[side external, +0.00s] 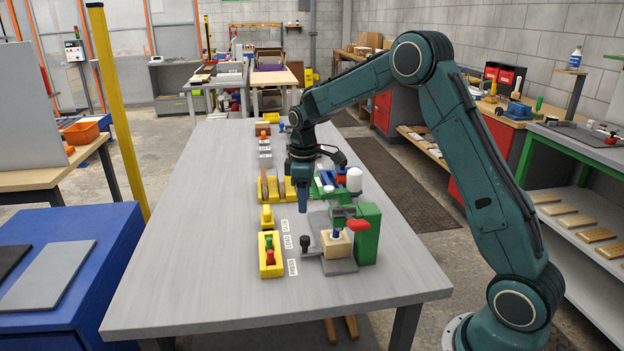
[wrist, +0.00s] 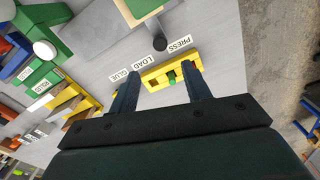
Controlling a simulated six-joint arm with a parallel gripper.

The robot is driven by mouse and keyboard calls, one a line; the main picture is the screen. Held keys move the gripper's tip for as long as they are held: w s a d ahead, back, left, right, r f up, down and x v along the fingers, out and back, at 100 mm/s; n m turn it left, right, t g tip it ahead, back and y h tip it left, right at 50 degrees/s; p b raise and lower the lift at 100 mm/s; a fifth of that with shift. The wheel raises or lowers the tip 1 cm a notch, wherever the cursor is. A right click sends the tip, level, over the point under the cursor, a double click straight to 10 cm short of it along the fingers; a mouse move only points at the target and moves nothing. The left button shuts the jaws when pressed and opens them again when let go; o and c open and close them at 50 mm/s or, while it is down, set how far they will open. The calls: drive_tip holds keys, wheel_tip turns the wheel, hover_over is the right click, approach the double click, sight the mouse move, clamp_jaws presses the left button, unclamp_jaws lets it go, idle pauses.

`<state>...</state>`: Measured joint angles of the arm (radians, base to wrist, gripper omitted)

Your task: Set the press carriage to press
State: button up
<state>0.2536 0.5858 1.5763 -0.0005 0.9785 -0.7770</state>
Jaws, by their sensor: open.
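The press carriage (side external: 340,265) is a grey plate with a pale wooden block (side external: 336,245) on it, beside the green press frame (side external: 368,235). Its black knob (side external: 305,242) stands at the left, near the LOAD (side external: 287,242) and PRESS (side external: 292,267) labels. In the wrist view the black knob (wrist: 160,44) shows above the gap between those labels; I cannot tell which one it lines up with exactly. My gripper (side external: 303,208) is open and empty above the table, behind the knob and apart from it. Its fingers (wrist: 162,72) show spread in the wrist view.
A yellow box (side external: 270,265) with red and green buttons stands left of the labels. A red handle (side external: 359,225) is on the press. The table's left and front areas are clear.

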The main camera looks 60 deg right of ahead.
drive_tip(key=shift+r, duration=1.2)
drive_tip(key=shift+d+f+m, duration=0.15)
drive_tip(key=shift+d+m, duration=0.05)
drive_tip(key=shift+m, duration=0.1)
clamp_jaws()
drive_tip(key=d+f+m, duration=0.2)
drive_tip(key=d+m, duration=0.1)
drive_tip(key=m, duration=0.1)
drive_tip(key=d+f+m+g+y, duration=0.1)
drive_tip(key=d+f+m, duration=0.1)
drive_tip(key=d+m, duration=0.2)
drive_tip(key=d+f+m+g+y, duration=0.1)
drive_tip(key=d+f+m, duration=0.1)
drive_tip(key=d+m, duration=0.2)
drive_tip(key=shift+m, duration=1.2)
